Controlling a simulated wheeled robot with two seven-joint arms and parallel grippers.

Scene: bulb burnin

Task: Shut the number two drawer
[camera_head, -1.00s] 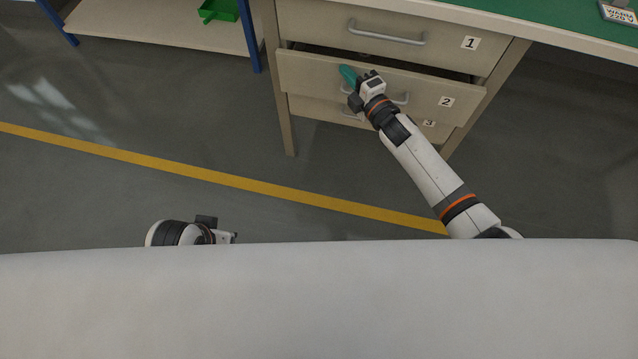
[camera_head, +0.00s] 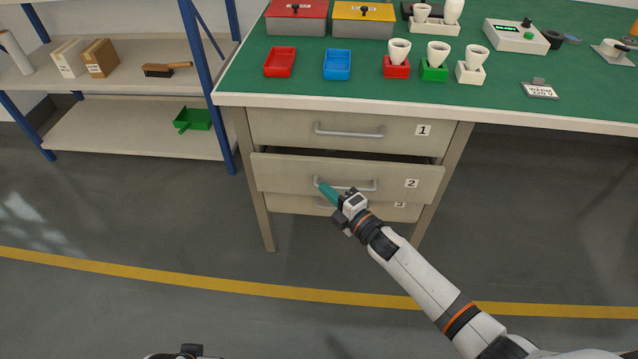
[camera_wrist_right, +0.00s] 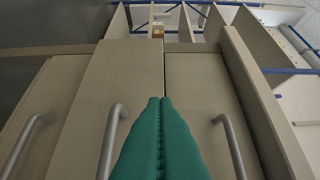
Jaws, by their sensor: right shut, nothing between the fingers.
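The number two drawer (camera_head: 285,173) stands a little open under the bench, with a dark gap above its front. It has a grey bar handle (camera_head: 362,187) and a label "2". My right gripper (camera_head: 321,184) has teal fingers, shut and empty, at the left end of this handle. In the right wrist view the closed fingers (camera_wrist_right: 160,100) lie before the drawer front (camera_wrist_right: 125,75), near its upper edge. Whether they touch it I cannot tell. Of my left arm only a dark bit shows at the bottom edge; its fingers are out of view.
The number one drawer (camera_head: 280,130) above is closed. The number three drawer (camera_head: 285,205) below is partly hidden by drawer two and my arm. The green bench top (camera_head: 300,90) holds trays, bulb cups and boxes. A blue-post shelf (camera_head: 120,120) stands left. The floor in front is clear.

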